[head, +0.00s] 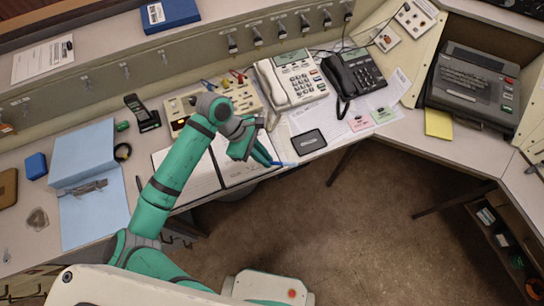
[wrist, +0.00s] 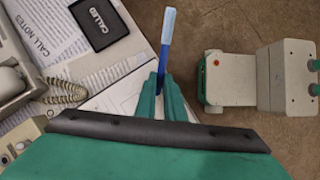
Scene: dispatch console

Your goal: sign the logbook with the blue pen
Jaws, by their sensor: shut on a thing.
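My gripper (head: 268,161) is shut on the blue pen (head: 286,164), just past the right edge of the open logbook (head: 187,176). In the wrist view the blue pen (wrist: 166,42) sticks out beyond the green fingertips (wrist: 160,95), its lighter blue end away from the gripper. The logbook lies open on the desk with lined white pages, and my arm covers part of it. A corner of white page shows beside the fingers in the wrist view. I cannot tell how high the pen is above the desk.
A black pad marked "CALLED" (head: 308,141) lies right of the logbook. Behind it stand a white phone (head: 291,80) and a black phone (head: 354,74). A blue folder (head: 86,155) lies to the left. The desk's front edge is close, with open floor (head: 290,220) beyond.

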